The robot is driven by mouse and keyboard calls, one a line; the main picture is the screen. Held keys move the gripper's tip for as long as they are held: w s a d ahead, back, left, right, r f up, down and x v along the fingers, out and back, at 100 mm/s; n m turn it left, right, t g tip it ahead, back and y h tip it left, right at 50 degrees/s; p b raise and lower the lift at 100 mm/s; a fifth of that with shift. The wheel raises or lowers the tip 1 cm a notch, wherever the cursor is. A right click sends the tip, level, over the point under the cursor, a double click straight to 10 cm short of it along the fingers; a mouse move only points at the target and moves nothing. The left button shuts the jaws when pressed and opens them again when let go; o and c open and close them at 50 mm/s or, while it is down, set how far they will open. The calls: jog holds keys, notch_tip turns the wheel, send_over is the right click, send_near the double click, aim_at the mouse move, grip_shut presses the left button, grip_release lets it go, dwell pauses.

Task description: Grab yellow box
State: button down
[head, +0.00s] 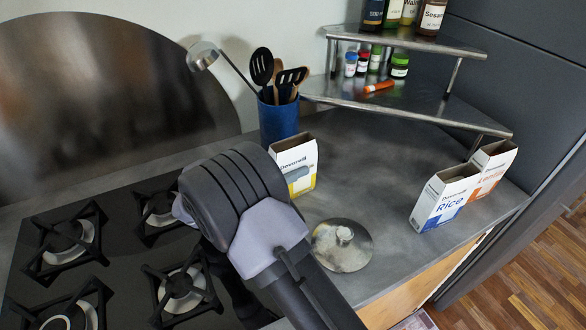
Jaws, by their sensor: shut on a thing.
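The yellow box (303,185) is a white carton with a yellow lower part and dark lettering. It stands about upright on the grey counter, in front of the blue utensil pot. My gripper (297,174) shows only as a small grey part across the front of the box, shut on it. My dark arm link hides the rest of the gripper and the box's lower left side. I cannot tell whether the box touches the counter.
A blue pot (278,122) of utensils stands behind the box. A round lid (342,246) lies in front. A blue Rice box (445,197) and an orange box (492,168) stand at right. A metal corner shelf (420,103) holds jars. A gas hob (120,265) is at left.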

aim_at(290, 143)
jog(key=shift+r, duration=0.1)
jog(key=shift+r+p, duration=2.45)
jog(key=shift+r, duration=2.45)
jog(key=shift+a, duration=0.2)
